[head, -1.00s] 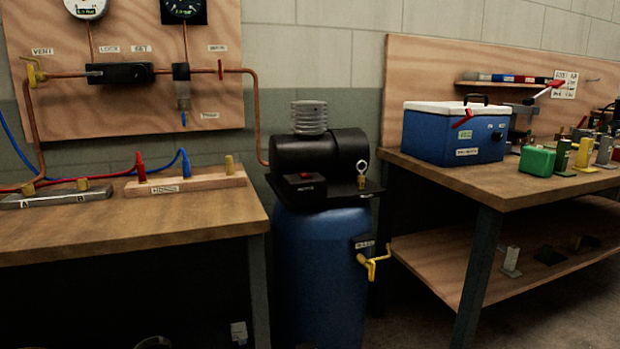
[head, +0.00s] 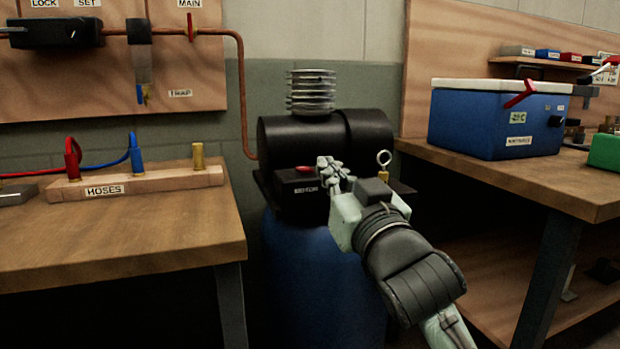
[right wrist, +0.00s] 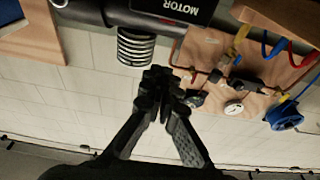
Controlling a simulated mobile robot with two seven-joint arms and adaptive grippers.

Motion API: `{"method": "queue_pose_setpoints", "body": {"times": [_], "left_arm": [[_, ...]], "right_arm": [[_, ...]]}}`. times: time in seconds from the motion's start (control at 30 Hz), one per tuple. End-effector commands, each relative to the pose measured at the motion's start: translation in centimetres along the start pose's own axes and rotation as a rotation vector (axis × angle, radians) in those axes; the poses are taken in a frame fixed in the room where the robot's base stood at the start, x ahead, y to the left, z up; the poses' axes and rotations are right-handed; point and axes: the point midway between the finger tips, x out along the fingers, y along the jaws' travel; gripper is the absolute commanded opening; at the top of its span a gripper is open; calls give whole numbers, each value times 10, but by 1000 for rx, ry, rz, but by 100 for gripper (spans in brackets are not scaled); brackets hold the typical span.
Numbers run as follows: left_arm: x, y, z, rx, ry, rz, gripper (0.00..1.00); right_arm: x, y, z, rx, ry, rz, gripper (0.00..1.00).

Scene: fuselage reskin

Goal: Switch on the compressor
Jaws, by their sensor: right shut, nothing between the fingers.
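The compressor has a black motor (head: 285,140) with a grey finned cylinder head (head: 311,92) on top of a blue tank (head: 310,285). A black switch box (head: 305,187) labelled MOTOR, with a red switch (head: 305,169) on top, sits at the motor's front. My right gripper (head: 330,170) is shut and empty, just right of the switch box and partly in front of it. I cannot tell whether it touches the box. In the right wrist view the shut fingers (right wrist: 158,78) appear below the MOTOR box (right wrist: 170,8), which shows upside down. My left gripper is not in view.
A wooden bench (head: 120,235) with a hose rail (head: 140,185) stands at the left. Another bench (head: 510,180) with a blue cooler box (head: 495,122) stands at the right. A ring-topped brass valve (head: 384,165) is close to my right gripper.

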Motion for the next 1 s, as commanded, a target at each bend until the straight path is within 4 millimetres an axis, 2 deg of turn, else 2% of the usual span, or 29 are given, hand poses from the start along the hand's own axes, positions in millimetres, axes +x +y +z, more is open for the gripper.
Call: {"method": "queue_pose_setpoints", "body": {"times": [0.27, 0.37, 0.47, 0.87, 0.9, 1.0], "left_arm": [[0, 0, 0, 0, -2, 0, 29], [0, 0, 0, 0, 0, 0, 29], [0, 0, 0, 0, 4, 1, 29], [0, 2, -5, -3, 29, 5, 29], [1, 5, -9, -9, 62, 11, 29], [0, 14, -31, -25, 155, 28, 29]], "right_arm": [[1, 0, 1, 0, -2, 1, 0], [8, 0, 1, -1, -3, 1, 0], [22, 0, 1, -2, -3, 1, 0], [105, 1, 2, -2, -4, 2, 0], [98, 1, 15, -1, -8, 1, 0], [92, 1, 27, -1, -6, 1, 0]]}}
